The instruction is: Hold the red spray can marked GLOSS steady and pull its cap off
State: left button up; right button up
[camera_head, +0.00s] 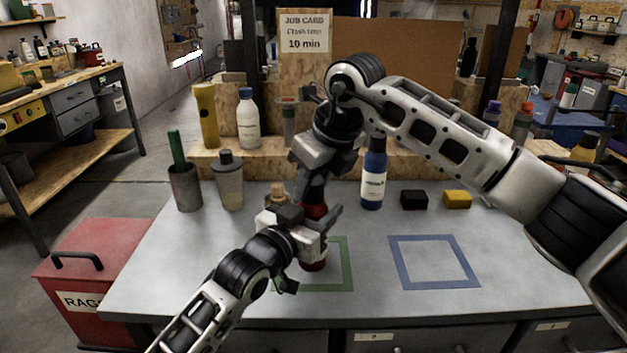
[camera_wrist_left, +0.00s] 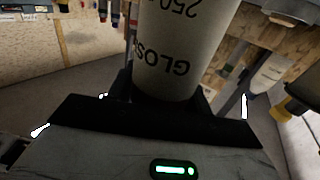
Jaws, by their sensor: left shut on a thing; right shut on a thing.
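The red spray can (camera_head: 314,264) is upright over the green taped square (camera_head: 347,265), mostly hidden by my grippers. I cannot tell whether its base touches the table. In the left wrist view its pale label (camera_wrist_left: 178,50) reads GLOSS upside down. My left gripper (camera_head: 312,238) is shut around the can's body from the left. My right gripper (camera_head: 314,190) comes down from above and is shut on the top of the can, where the cap is. The cap itself is hidden by its fingers.
A blue bottle (camera_head: 374,178) stands right of the can, near black (camera_head: 413,200) and yellow (camera_head: 457,199) blocks. The blue taped square (camera_head: 470,275) is empty. The front table area is clear.

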jog(key=shift+r, duration=0.15)
pick_arm(q)
jog(key=shift+f, duration=0.1)
pick_arm(e)
jog(key=shift+r, duration=0.95)
jog(key=shift+r, duration=0.1)
jog(key=shift+r, duration=1.9)
pick_arm(q)
jog(key=o, duration=1.4)
jog(key=shift+o, duration=0.2)
